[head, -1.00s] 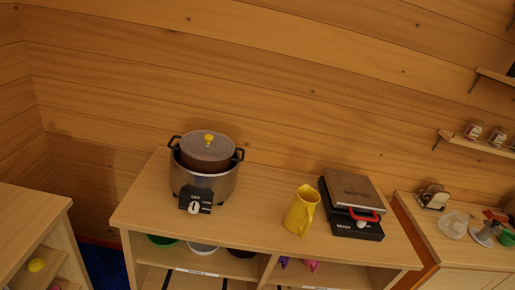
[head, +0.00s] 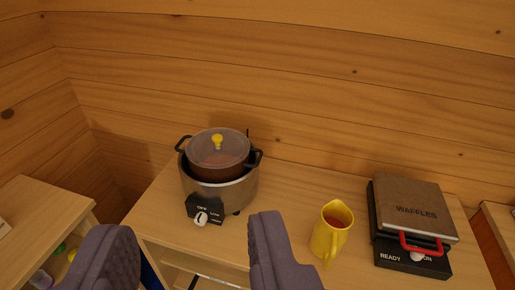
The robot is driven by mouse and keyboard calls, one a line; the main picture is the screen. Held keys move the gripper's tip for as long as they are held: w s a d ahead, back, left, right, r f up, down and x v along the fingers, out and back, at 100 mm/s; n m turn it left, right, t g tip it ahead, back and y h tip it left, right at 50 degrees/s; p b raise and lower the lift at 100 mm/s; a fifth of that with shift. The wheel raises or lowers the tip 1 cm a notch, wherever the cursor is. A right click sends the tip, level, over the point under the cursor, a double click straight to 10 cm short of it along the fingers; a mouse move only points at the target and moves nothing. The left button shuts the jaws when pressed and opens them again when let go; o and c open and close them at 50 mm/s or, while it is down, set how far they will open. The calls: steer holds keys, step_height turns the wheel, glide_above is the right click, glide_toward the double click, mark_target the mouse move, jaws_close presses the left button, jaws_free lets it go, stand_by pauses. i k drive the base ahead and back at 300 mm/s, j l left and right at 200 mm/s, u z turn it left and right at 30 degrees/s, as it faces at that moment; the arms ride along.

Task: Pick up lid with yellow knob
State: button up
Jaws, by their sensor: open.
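The lid (head: 205,150) is a greyish, see-through disc with a yellow knob (head: 217,141) upright at its middle. It rests on the brown inner pot of the slow cooker (head: 222,192), a metal pot with black handles and a white dial, on the wooden counter. My gripper (head: 182,250) is open and empty, with its two dark grey padded fingers in the lower part of the head view. The fingers are in front of and below the cooker, apart from the lid.
A yellow pitcher (head: 328,238) stands to the right of the cooker, close to my right finger. A waffle maker (head: 412,212) with a red handle is farther right. Another wooden counter (head: 38,212) is at the left. The wooden wall (head: 300,95) rises behind the cooker.

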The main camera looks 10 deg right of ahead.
mark_target(216, 147)
steer(key=i+j+z, duration=0.15)
steer(key=i, duration=0.4)
steer(key=i+j+z, duration=0.15)
steer(key=i+j, duration=0.25)
steer(key=i, duration=0.15)
steer(key=i+j+z, duration=0.1)
steer(key=i+j, duration=0.25)
steer(key=i, duration=0.15)
